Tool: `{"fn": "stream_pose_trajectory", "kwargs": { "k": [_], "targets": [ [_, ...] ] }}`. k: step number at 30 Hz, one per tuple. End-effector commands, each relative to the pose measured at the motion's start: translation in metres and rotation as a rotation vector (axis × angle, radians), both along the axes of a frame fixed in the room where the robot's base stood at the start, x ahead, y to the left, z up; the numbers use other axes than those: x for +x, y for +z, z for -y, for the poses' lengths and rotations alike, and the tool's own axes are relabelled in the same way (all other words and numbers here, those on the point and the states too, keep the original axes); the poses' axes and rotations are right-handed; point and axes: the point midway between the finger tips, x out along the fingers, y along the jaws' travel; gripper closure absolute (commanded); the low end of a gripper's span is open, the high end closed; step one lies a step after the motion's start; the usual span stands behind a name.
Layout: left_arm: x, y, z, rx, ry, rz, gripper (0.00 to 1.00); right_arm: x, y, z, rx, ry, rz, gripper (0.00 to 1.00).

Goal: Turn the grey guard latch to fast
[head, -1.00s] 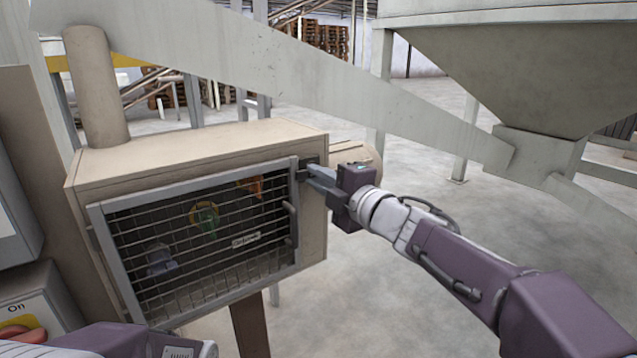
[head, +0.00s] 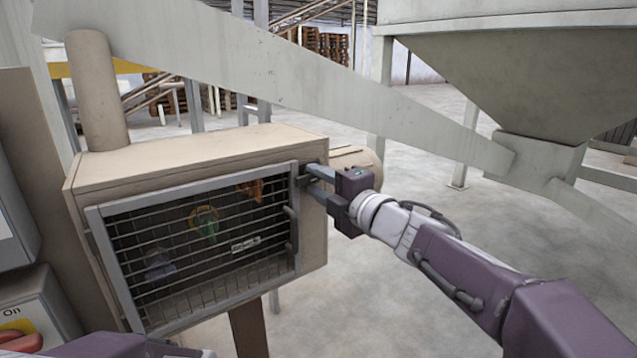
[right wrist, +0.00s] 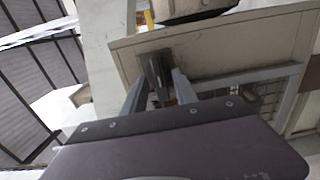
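The guard latch (head: 306,180) is a small dark grey piece at the upper right corner of the mesh guard (head: 200,245), on the front of a beige box. The guard lies flat against the box front. My right gripper (head: 314,179) is at the latch, its two fingers apart with a gap between them. In the right wrist view the latch (right wrist: 158,78) stands between the two open fingers (right wrist: 158,88). Whether either finger touches it I cannot tell. The fingers partly hide the latch in the head view. Part of my left arm shows at the bottom edge, its fingers out of sight.
The beige box (head: 200,148) has a vertical pipe (head: 97,90) on top. A control box with a red knob (head: 20,341) stands at lower left. A slanted grey beam (head: 300,75) crosses behind, and a hopper (head: 520,70) is at upper right. Floor at right is clear.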

Motion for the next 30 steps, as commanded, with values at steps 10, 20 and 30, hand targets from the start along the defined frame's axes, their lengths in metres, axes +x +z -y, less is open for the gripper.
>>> {"fn": "stream_pose_trajectory", "kwargs": {
  "k": [10,20,30],
  "targets": [
    [0.0,0.001,0.0,0.0,0.0,0.0,0.6,-0.01,0.002,0.009,0.003,-0.004,0.001,0.66],
    [0.0,0.008,0.0,0.0,0.0,0.0,0.6,-0.064,0.002,0.048,0.0,-0.003,0.001,0.66],
    [0.0,0.008,0.0,0.0,0.0,0.0,0.6,-0.074,0.0,0.053,0.001,0.0,-0.001,0.66]
  ]
}}
